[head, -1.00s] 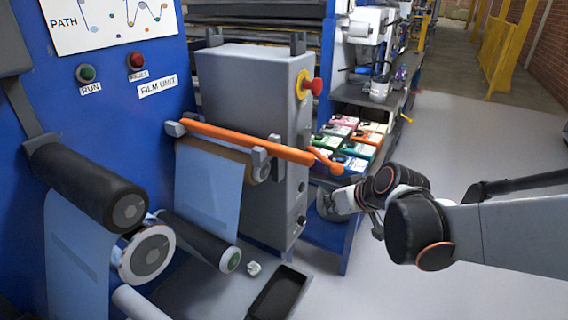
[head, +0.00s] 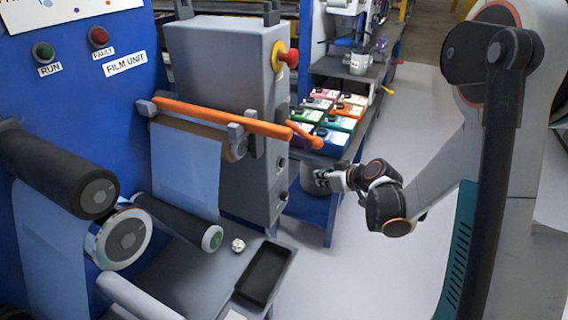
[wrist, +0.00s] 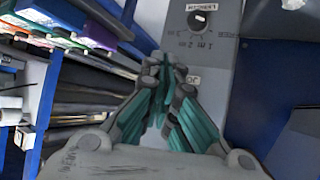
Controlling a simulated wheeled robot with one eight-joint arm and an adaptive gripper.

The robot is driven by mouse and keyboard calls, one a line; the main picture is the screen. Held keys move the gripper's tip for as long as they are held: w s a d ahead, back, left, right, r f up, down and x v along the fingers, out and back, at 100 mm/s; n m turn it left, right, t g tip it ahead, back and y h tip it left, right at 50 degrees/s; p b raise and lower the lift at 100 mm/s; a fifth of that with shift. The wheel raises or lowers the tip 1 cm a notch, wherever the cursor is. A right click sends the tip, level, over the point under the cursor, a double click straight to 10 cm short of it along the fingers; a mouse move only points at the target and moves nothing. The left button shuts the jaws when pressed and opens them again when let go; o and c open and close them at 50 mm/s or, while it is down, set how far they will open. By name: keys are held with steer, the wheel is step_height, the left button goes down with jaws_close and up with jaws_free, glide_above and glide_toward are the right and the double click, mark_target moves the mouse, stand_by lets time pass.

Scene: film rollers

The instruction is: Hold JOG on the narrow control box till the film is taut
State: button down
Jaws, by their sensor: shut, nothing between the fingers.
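The narrow control box is a tall grey cabinet (head: 272,165) with knobs on its narrow face. In the wrist view its grey panel (wrist: 208,60) shows a dark knob (wrist: 200,20) with a printed scale. Below it is a label starting "JO", partly hidden by my fingers. The JOG control itself is hidden. My gripper (head: 312,180) is just right of that face; whether it touches is unclear. In the wrist view my gripper (wrist: 165,80) is shut and empty, teal pads together. Light blue film (head: 187,170) hangs below the orange bar; I cannot tell its tension.
An orange bar (head: 225,118) with a bent handle (head: 303,136) sticks out above my gripper. A red stop knob (head: 288,58) is higher on the box. A black tray (head: 264,274) lies below. Coloured cartridges (head: 335,118) stand on a bench behind. Floor at right is clear.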

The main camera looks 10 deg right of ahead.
mark_target(283, 163)
steer(key=w+a, duration=0.5)
steer(key=a, duration=0.2)
stand_by(0.5)
steer(key=shift+w+a, duration=0.1)
steer(key=shift+w, duration=0.05)
stand_by(1.1)
steer(key=shift+w+a, duration=0.2)
steer(key=shift+a, duration=0.1)
steer(key=shift+w+a, duration=0.3)
steer(key=shift+a, duration=0.1)
stand_by(3.7)
steer(key=shift+s+d, duration=0.1)
stand_by(0.4)
steer(key=shift+s+d, duration=0.45)
steer(key=shift+d, duration=0.2)
